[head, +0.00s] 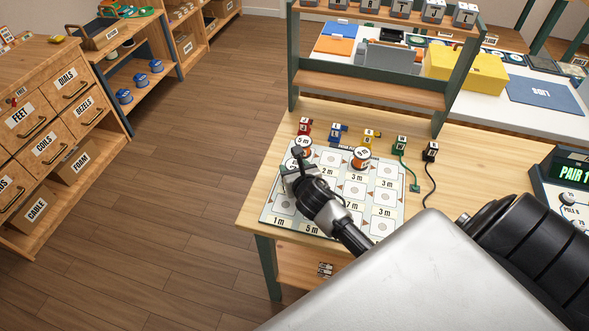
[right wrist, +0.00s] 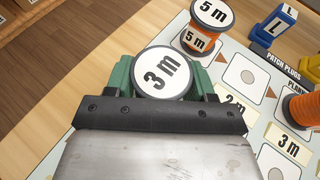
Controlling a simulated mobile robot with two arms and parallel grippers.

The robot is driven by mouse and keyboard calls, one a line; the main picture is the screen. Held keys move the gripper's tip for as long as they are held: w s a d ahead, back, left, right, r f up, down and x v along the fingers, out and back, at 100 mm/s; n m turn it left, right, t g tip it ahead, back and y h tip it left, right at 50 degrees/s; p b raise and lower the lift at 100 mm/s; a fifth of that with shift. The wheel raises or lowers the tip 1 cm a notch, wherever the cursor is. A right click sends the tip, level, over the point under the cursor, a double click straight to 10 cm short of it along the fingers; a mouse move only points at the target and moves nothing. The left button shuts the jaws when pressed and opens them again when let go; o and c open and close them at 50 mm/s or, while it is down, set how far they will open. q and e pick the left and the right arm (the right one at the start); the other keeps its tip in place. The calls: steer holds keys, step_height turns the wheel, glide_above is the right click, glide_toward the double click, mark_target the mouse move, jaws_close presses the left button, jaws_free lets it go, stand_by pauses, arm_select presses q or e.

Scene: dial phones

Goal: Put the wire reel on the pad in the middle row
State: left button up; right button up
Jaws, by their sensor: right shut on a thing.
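My right gripper (head: 296,172) is shut on a wire reel (right wrist: 162,74) whose white top reads "3 m"; the reel sits between green fingers in the right wrist view. In the head view the gripper is over the left part of a printed board (head: 268,214), and the held reel is mostly hidden. The board has rows of white pads with length labels, such as a middle-row pad (head: 354,190). My arm covers some of the pads. I cannot tell how high the reel is above the board. My left gripper is not in view.
An orange "5 m" reel (right wrist: 210,18) stands at the board's far left corner, close to the gripper. Several coloured plugs (head: 335,133) line the back. A green-posted shelf (head: 370,85) rises behind.

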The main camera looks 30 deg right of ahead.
steer(key=shift+f, duration=0.15)
steer(key=o, duration=1)
steer(key=shift+c, duration=0.2)
steer(key=shift+r, duration=0.25)
steer(key=v, duration=1.2)
steer(key=shift+s+f, duration=0.1)
steer(key=shift+f, duration=0.05)
